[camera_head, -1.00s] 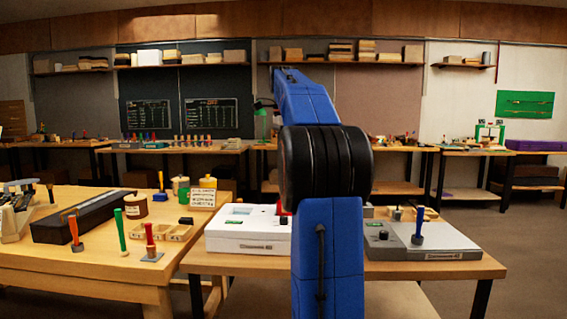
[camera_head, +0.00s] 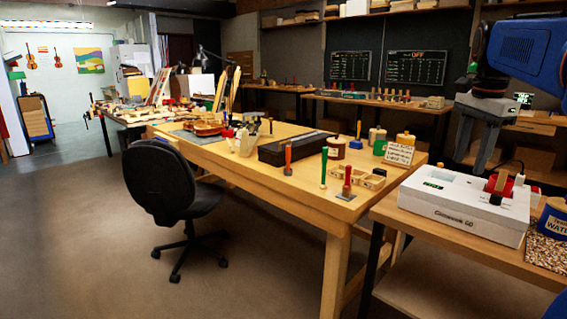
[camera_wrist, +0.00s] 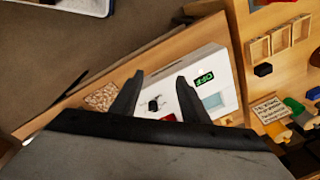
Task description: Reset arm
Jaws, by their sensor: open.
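My gripper (camera_head: 477,150) hangs at the right of the head view, fingers pointing down, above and beside the back left of a white machine. In the wrist view my gripper (camera_wrist: 155,97) is open, its two dark fingers spread with nothing between them. The white machine (camera_head: 462,206) stands on the right-hand table and also shows beyond the fingers in the wrist view (camera_wrist: 207,62), with a green display reading OFF. My blue arm comes in from the upper right.
A long wooden bench (camera_head: 262,170) holds a black case (camera_head: 290,148), upright tools, jars and a small sign (camera_head: 400,154). A black office chair (camera_head: 172,185) stands before it. A blue container (camera_head: 553,218) stands on a speckled mat (camera_head: 545,250). The floor at left is open.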

